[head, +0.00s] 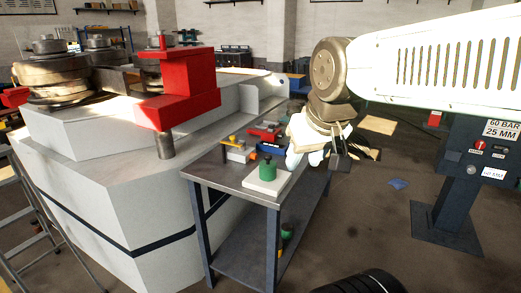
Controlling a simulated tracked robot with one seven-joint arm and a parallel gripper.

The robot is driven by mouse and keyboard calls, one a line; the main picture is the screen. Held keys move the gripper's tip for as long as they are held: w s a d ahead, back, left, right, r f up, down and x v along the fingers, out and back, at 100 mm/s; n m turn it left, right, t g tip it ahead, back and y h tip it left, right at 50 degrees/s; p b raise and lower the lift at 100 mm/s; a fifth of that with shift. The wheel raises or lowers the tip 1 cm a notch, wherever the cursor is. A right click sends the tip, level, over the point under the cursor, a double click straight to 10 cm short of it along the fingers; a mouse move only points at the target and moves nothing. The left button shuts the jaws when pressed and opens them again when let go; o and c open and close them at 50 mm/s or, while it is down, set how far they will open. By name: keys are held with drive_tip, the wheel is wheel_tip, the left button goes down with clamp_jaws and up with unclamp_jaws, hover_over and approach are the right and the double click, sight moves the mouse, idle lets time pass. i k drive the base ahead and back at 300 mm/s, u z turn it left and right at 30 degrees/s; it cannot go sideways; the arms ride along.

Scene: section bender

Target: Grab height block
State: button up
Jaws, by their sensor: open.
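A small grey work table (229,178) stands in front of the bending machine. Near its front corner lies a white flat block (267,186) with a green cylinder (267,168) with a small knob standing on it. Behind it are a pale block (240,154) with a yellow handle-like piece (233,141), a red block (264,132) and a blue tray-like item (270,149). I cannot tell which of these is the height block. My gripper (341,163) is open, to the right of the white block and apart from it, beside the table's right edge. Its fingers are small and partly unclear.
The large grey bending machine (110,190) with a red arm (185,90) fills the left, close against the table. A dark control pedestal (457,180) stands at the right. A ladder (35,230) is at far left. Floor between table and pedestal is mostly clear.

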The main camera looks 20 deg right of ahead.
sight(281, 150)
drive_tip(key=z, duration=0.4)
drive_tip(key=i, duration=1)
drive_tip(key=u, duration=0.4)
